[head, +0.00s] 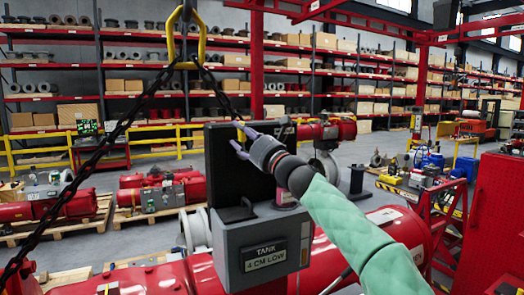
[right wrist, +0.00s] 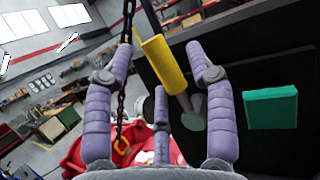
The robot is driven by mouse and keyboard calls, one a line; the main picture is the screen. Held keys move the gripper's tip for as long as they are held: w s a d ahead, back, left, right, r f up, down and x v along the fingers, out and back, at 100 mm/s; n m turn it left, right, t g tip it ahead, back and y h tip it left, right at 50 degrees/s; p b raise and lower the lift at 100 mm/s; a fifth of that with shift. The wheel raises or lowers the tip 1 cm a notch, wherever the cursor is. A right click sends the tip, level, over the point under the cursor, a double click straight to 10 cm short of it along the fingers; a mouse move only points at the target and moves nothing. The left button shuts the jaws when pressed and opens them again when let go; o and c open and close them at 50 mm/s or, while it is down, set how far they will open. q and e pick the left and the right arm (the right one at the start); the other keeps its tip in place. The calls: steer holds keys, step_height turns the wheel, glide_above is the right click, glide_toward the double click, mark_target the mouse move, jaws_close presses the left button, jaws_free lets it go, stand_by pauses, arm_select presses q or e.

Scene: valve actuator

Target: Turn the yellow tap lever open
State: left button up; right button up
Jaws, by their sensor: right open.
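The yellow tap lever (right wrist: 163,62) shows in the right wrist view as a yellow sleeve on a short grey stem. The stem runs down to a round grey pivot (right wrist: 194,121) beside the black panel (right wrist: 255,65). My right gripper (right wrist: 160,50) is open, with its purple fingers spread to either side of the lever in that view; no contact can be made out. In the head view the right gripper (head: 238,136) is in front of the black panel (head: 225,160), pointing left. My left gripper is not in view.
A grey box (head: 230,245) labelled "TANK 4 CM LOW" stands below the panel on red machinery (head: 400,222). A black chain (head: 100,150) hangs from a yellow link (head: 187,38) on the left. A green rectangle (right wrist: 270,107) sits on the panel, right of the lever.

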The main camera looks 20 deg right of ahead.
steer(key=v, duration=1)
stand_by(0.5)
